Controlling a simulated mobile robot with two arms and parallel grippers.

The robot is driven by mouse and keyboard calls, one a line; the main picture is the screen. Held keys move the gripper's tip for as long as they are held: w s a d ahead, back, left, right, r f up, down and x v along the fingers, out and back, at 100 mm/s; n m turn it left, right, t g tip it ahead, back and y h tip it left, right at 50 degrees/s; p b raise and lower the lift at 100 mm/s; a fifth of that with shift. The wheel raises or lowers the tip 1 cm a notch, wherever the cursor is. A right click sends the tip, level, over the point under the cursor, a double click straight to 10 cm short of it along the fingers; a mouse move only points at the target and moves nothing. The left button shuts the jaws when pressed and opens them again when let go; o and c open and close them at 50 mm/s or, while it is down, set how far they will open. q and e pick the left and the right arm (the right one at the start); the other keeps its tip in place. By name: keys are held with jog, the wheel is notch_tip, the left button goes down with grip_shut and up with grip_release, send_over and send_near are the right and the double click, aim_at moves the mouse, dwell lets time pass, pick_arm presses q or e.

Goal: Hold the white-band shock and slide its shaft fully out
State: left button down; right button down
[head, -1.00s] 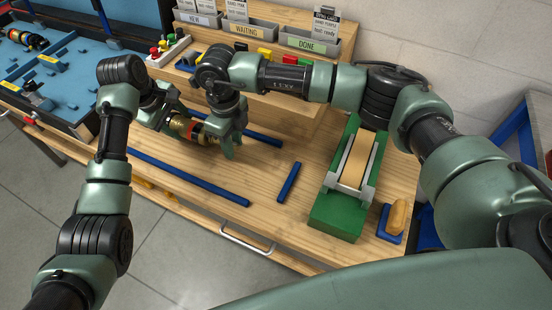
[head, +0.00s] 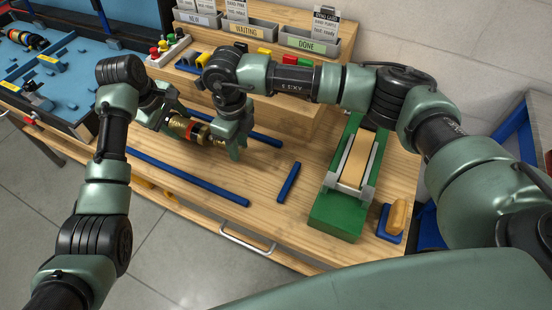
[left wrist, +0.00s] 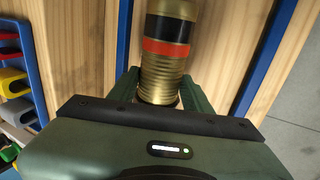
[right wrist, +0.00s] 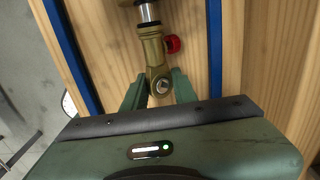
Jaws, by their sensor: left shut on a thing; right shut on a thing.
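A gold shock (head: 184,128) with a black band and a red band is held level above the bench between my grippers. I cannot make out a white band on it. My left gripper (head: 166,117) is shut on its ribbed gold body (left wrist: 163,75), with the bands beyond the fingers in the left wrist view. My right gripper (head: 234,147) is shut on the brass eye end (right wrist: 156,65), which has a red knob (right wrist: 172,44). A short length of bright shaft (right wrist: 148,12) shows above that end in the right wrist view.
Blue rails (head: 190,180) lie on the wooden bench. A green cradle (head: 335,215) stands to the right, beside a small blue block with a tan top (head: 398,215). Labelled bins (head: 308,40) and a button box (head: 168,50) stand behind. Another banded shock (head: 28,40) lies in the blue tray, upper left.

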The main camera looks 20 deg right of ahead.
jog(key=shift+s+d, duration=3.7)
jog(key=shift+d, duration=0.05)
dwell(2.9)
jog(key=shift+f, duration=0.2)
dwell(1.1)
